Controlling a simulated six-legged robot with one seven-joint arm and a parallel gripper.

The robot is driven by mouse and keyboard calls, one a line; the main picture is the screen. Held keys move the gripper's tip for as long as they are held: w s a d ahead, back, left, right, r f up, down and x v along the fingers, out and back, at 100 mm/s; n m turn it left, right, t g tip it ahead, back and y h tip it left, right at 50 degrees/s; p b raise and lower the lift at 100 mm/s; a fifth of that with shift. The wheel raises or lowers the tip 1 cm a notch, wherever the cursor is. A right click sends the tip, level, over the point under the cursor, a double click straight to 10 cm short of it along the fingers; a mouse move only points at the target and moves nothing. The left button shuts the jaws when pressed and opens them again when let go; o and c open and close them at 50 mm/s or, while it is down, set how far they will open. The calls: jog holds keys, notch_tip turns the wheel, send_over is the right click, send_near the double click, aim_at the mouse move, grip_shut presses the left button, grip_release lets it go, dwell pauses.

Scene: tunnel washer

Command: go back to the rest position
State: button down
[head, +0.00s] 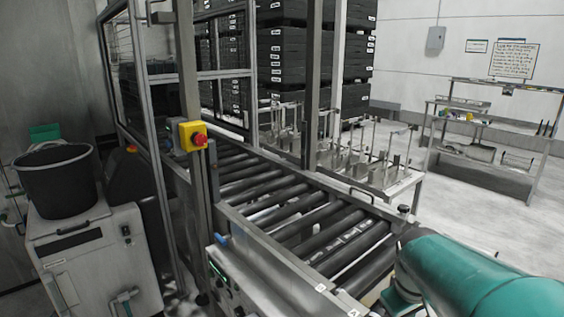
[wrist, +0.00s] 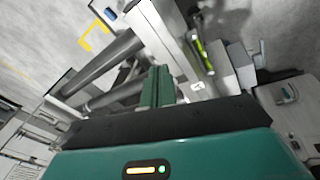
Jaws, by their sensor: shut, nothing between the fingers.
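My gripper (wrist: 157,88) shows in the wrist view as two green fingers close together, shut with nothing between them. It points toward the end of the roller conveyor, whose dark rollers (wrist: 105,68) lie left of the fingers. I cannot tell how far the fingertips are from the conveyor frame. In the head view my teal arm reaches in at the lower right, over the near end of the roller conveyor (head: 279,205). The gripper itself is not visible there.
A black bucket (head: 57,180) stands on a white cabinet (head: 85,262) at left. A yellow box with a red emergency stop (head: 194,136) sits on a post. Stacked black crates (head: 284,55) stand behind the conveyor. A metal workbench (head: 482,160) is at right, with clear floor (head: 510,215) before it.

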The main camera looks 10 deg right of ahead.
jog(key=s+a+r+m+t+y, duration=0.1)
jog(key=s+a+r, duration=0.1)
jog(key=s+a, duration=0.2)
jog(key=s+a+r+m+t+y, duration=0.1)
jog(key=s+a, duration=0.4)
jog(key=a, duration=0.5)
notch_tip(320, 180, up, 2)
jog(key=shift+a+r+t, duration=0.15)
jog(key=shift+r+t, duration=0.1)
jog(key=shift+t, duration=0.55)
